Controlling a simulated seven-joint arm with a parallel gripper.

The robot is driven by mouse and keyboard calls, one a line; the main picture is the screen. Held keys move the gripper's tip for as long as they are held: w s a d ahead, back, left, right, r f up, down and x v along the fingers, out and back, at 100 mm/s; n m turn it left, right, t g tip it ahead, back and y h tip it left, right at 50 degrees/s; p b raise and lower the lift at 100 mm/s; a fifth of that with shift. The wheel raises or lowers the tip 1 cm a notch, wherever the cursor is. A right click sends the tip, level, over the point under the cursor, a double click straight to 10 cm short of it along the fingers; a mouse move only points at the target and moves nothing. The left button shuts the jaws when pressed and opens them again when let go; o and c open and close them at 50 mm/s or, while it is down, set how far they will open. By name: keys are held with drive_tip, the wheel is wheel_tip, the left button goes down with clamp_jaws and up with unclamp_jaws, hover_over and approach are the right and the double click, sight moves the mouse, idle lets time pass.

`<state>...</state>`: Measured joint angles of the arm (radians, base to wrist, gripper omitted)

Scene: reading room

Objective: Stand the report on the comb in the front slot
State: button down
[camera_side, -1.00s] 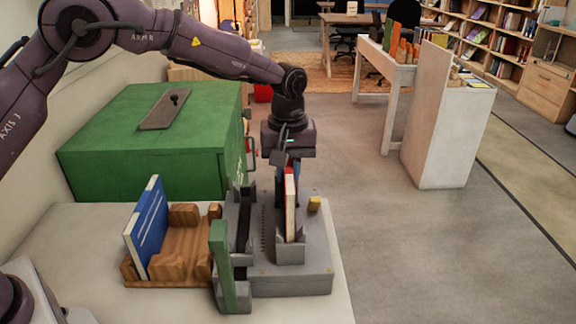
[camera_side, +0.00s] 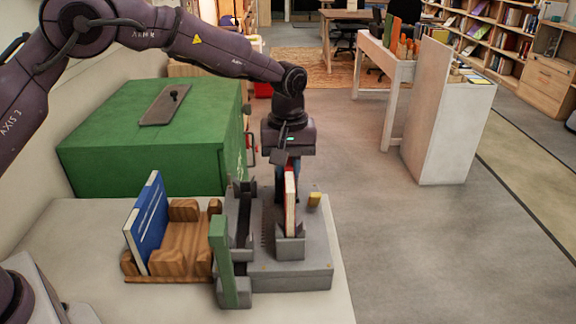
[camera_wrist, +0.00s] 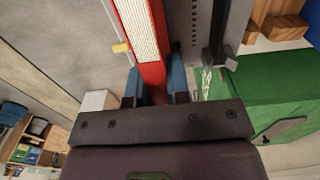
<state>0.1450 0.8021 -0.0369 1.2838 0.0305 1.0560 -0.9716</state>
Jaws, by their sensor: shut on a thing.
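The report, a thin red-covered booklet with pale pages (camera_side: 290,205), stands upright in a grey holder (camera_side: 290,248) on the grey comb machine (camera_side: 305,276). My gripper (camera_side: 284,178) points down from above, shut on the report's far end. In the wrist view, the blue fingertips (camera_wrist: 156,88) sit on either side of the red report (camera_wrist: 153,72). The wooden slotted rack (camera_side: 186,243) stands left of the machine. A blue book (camera_side: 150,228) leans in its left part. The rack's other gaps look empty. The report's lower edge is hidden by the holder.
A green upright bar (camera_side: 221,262) stands between the rack and the report. A large green box (camera_side: 140,140) is behind the rack. A small yellow block (camera_side: 315,199) sits on the machine's right. The pale table (camera_side: 60,225) has bare room at left.

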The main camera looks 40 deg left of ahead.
drive_tip(key=shift+f, duration=0.15)
drive_tip(key=c, duration=1)
unclamp_jaws()
drive_tip(key=shift+r, duration=4.5)
drive_tip(key=shift+w+f+m, duration=0.1)
drive_tip(key=shift+m, duration=0.4)
drive_tip(key=s+a+r+m+t, duration=0.2)
drive_tip(key=s, duration=0.8)
drive_tip(key=s+a+r+m+t, duration=0.1)
drive_tip(key=s+a+r+m, duration=0.2)
drive_tip(key=s, duration=0.7)
drive_tip(key=s+a+r+m+t, duration=0.2)
drive_tip(key=s+a+r+m, duration=0.1)
drive_tip(key=s, duration=0.7)
drive_tip(key=shift+s+a+t, duration=0.25)
drive_tip(key=shift+s+t, duration=0.05)
drive_tip(key=shift+s, duration=0.1)
